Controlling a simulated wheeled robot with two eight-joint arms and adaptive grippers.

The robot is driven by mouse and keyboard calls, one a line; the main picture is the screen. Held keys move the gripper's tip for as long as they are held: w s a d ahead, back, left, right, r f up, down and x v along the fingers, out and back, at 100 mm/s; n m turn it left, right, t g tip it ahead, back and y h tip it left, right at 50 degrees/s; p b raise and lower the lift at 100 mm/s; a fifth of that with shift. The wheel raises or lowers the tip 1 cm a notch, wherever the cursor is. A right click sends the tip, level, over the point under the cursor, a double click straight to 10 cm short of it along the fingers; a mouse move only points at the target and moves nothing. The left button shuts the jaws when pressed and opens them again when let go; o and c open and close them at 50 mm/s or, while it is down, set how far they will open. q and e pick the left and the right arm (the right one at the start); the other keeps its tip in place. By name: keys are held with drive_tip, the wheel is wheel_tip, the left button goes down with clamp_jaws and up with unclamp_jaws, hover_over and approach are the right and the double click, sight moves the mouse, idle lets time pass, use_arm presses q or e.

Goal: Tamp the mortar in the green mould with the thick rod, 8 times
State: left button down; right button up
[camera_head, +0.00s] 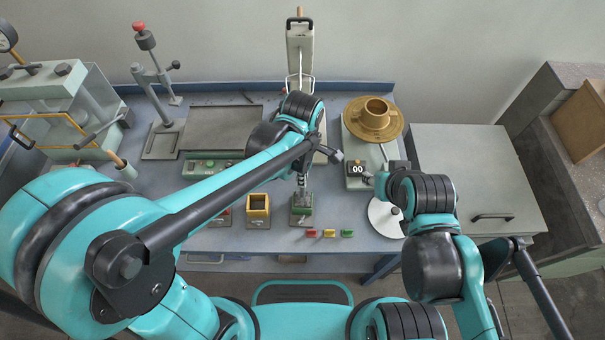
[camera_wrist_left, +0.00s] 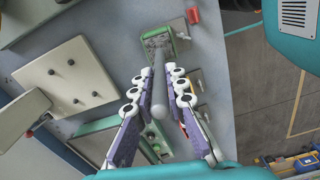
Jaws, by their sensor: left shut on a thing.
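My left gripper (camera_head: 302,178) is shut on the thick grey rod, above the green mould (camera_head: 301,212). In the left wrist view the fingers (camera_wrist_left: 158,72) close around the rod (camera_wrist_left: 157,98), whose near end sticks out towards the camera. Its far end points at the grey mortar in the green mould (camera_wrist_left: 182,46); I cannot tell whether it touches the mortar. My right gripper (camera_head: 368,177) shows only as a small dark part by the counter box (camera_head: 358,182), which reads 00. Its jaws are not clear.
A yellow mould (camera_head: 258,212) stands left of the green one, and a red mould (camera_head: 224,217) is partly behind my left arm. A brass pan (camera_head: 372,118) and a white disc (camera_head: 386,218) are to the right.

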use_arm(q)
drive_tip(key=f, duration=0.3)
drive_tip(key=shift+a+f, duration=0.25)
drive_tip(key=shift+a, duration=0.1)
drive_tip(key=r, duration=0.3)
drive_tip(key=shift+d+r, duration=0.25)
drive_tip(key=shift+d, duration=0.1)
